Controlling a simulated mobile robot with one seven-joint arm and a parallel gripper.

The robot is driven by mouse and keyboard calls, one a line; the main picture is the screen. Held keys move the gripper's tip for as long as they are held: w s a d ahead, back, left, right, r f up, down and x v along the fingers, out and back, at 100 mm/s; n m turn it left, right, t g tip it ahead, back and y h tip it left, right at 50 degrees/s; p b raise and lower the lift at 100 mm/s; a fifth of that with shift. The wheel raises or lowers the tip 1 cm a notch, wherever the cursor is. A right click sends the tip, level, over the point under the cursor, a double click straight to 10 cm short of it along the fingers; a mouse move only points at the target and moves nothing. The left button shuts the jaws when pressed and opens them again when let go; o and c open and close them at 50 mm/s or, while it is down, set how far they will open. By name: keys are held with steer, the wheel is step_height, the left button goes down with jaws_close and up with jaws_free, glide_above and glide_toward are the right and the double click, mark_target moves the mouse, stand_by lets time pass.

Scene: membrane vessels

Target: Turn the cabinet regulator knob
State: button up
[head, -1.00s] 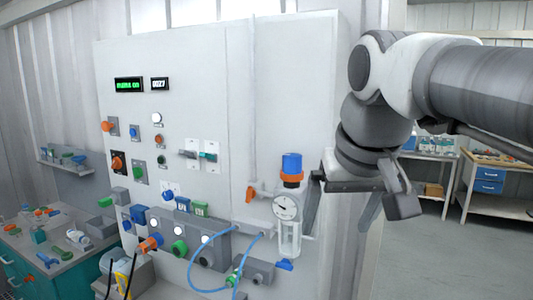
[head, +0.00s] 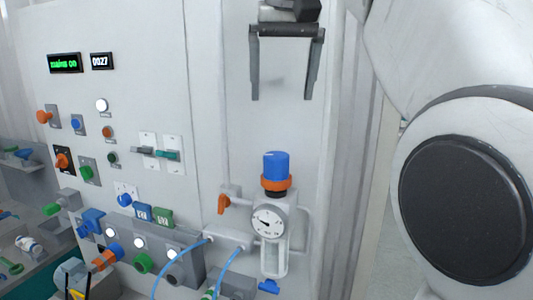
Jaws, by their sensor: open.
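The regulator knob (head: 276,166) is a blue cylinder above an orange collar (head: 276,184). It sits on top of the regulator with its round white gauge (head: 267,221), on the right part of the cabinet front (head: 205,60). My gripper (head: 284,97) is open and empty. Its two dark fingers point down, above the knob in the picture and apart from it. How far the fingers stand out from the panel cannot be told. The knob is fully in sight.
An orange lever (head: 223,204) is just left of the regulator. Blue hoses (head: 182,266) run below it. Two toggle switches (head: 165,155), lit displays and several buttons fill the panel's left. My arm covers the right side. The panel between gripper and knob is bare.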

mark_target(277, 155)
steer(key=b+x, duration=0.3)
steer(key=x, duration=1.4)
steer(key=shift+w, duration=0.15)
steer(key=c, duration=1.4)
